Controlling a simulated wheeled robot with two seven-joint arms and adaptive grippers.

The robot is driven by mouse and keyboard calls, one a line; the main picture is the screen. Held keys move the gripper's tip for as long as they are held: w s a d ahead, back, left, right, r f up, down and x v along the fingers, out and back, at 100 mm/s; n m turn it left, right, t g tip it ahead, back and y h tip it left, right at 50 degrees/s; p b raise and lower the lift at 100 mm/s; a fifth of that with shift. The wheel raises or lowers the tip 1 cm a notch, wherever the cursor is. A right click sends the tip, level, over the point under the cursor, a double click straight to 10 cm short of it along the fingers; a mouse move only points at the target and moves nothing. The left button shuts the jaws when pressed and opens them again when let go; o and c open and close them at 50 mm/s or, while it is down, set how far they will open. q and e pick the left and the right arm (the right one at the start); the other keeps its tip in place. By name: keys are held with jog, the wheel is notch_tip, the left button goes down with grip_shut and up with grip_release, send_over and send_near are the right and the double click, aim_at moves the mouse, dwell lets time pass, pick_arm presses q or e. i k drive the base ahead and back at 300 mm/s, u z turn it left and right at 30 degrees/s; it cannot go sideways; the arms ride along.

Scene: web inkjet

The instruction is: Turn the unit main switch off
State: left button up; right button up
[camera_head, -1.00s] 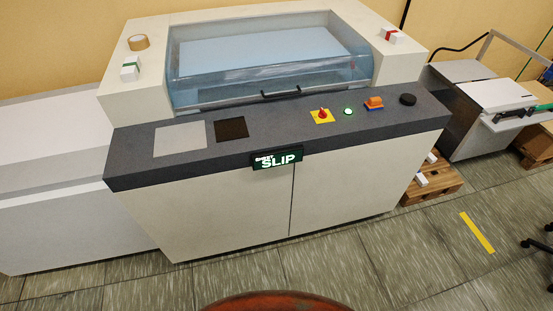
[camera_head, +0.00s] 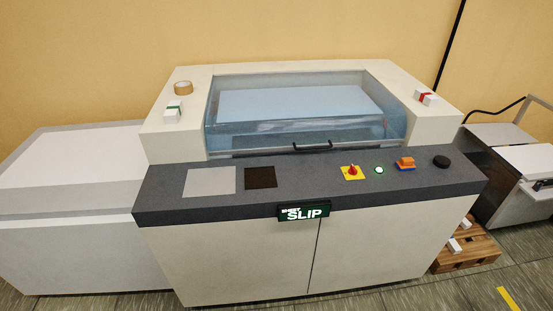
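The main switch is a red rotary knob (camera_head: 352,169) on a yellow plate (camera_head: 353,175), set in the dark control ledge (camera_head: 310,180) of the printing unit (camera_head: 240,250). Its exact turn position is too small to read. A green lit button (camera_head: 379,170) sits just right of it. Neither of my grippers is in view.
A clear cover with a black handle (camera_head: 312,146) is above. A pallet (camera_head: 466,250) stands at the right. Floor shows at the lower right.

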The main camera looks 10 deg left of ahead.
aim_at(351, 171)
jog(key=u, duration=0.35)
jog(key=i, duration=1.15)
jog(key=z, duration=0.5)
